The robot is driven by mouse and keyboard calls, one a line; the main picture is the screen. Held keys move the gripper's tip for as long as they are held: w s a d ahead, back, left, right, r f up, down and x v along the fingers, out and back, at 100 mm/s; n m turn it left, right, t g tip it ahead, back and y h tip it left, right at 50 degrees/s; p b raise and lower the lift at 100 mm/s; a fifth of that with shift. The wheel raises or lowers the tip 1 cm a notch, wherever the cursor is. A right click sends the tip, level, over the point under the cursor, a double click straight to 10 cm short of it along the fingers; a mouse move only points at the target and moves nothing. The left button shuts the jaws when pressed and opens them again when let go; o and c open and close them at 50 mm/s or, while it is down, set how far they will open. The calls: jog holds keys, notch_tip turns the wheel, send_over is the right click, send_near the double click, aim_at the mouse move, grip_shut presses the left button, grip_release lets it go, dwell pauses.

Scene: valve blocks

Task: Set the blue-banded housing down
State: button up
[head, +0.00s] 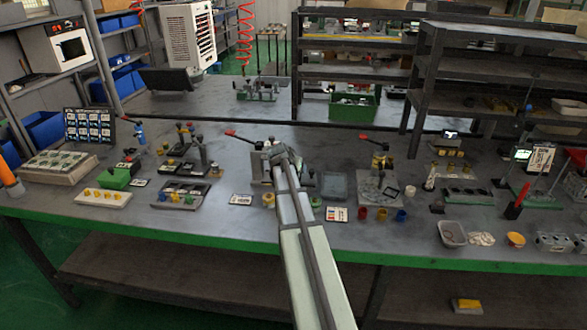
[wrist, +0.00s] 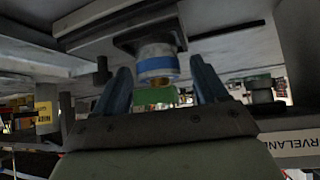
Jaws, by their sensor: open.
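The blue-banded housing (wrist: 157,66) shows in the wrist view as a short, pale cylinder with a blue band and a brass-coloured end. The wrist picture looks upside down, with the bench surface along the top. The housing appears to sit on a dark grey block (wrist: 118,37); I cannot tell how firmly it is seated. My gripper (wrist: 160,76) is open, with its two blue-grey fingers on either side of the housing and visible gaps between. In the head view my arm hides the housing, and my fingertips cannot be made out.
The bench (head: 240,228) is crowded. The front strip of the bench is mostly clear.

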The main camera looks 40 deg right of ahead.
jog(key=shift+r, duration=0.15)
jog(key=v, duration=1.2)
